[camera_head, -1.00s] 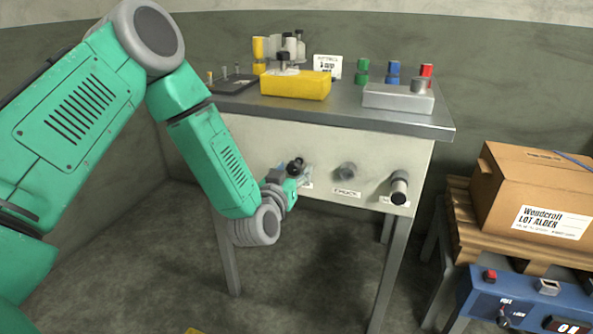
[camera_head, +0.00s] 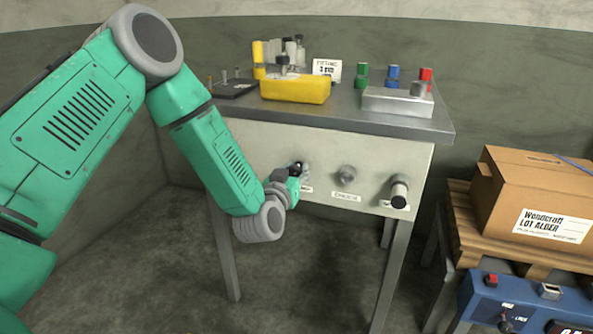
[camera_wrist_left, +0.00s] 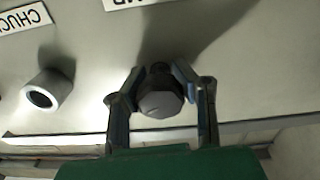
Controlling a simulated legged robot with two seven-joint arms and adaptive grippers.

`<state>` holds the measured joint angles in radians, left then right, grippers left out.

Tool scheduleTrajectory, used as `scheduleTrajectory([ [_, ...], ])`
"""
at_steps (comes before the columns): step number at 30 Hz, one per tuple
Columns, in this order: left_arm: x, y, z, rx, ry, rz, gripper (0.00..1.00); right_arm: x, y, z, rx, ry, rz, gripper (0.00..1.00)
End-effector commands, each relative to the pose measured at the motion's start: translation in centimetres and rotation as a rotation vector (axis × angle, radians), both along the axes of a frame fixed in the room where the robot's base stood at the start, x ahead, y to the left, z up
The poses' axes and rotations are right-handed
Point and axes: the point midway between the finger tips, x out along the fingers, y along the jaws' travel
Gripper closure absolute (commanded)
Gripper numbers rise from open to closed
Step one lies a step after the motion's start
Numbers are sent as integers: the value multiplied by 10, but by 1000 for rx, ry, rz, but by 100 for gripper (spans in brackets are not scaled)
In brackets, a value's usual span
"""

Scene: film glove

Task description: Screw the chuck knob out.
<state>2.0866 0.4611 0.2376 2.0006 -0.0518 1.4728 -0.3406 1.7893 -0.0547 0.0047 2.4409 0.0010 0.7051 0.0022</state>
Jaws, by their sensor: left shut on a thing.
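My left gripper (camera_head: 297,171) is at the leftmost fitting on the front panel (camera_head: 330,160) of the bench. In the left wrist view its two fingers (camera_wrist_left: 160,74) are shut on a dark grey, faceted knob (camera_wrist_left: 161,103); the label above it there is partly cut off. The label reading CHUCK (camera_head: 345,195) is under the middle fitting (camera_head: 347,175), a grey round collar. This collar also shows in the left wrist view (camera_wrist_left: 52,86), with a dark centre, apart from my gripper. My right gripper is not in view.
A black-ended handle (camera_head: 399,194) sticks out of the panel at the right. On the bench top are a yellow block (camera_head: 295,87), a grey metal block (camera_head: 398,102) and several coloured knobs. A cardboard box (camera_head: 535,195) on a pallet and a blue control box (camera_head: 525,304) stand at the right.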

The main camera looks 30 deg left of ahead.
Motion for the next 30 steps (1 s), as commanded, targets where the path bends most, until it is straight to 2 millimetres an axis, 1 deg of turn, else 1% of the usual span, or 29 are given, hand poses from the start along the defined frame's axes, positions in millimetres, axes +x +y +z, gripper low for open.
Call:
scheduleTrajectory([
  [5,0,1,0,-64,-15,2,100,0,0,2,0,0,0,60],
  [11,-1,1,-1,-204,-47,4,100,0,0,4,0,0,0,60],
  [21,-1,2,-1,-516,-123,7,100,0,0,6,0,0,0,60],
  [30,-1,3,-1,-770,-186,8,100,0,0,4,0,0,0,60],
])
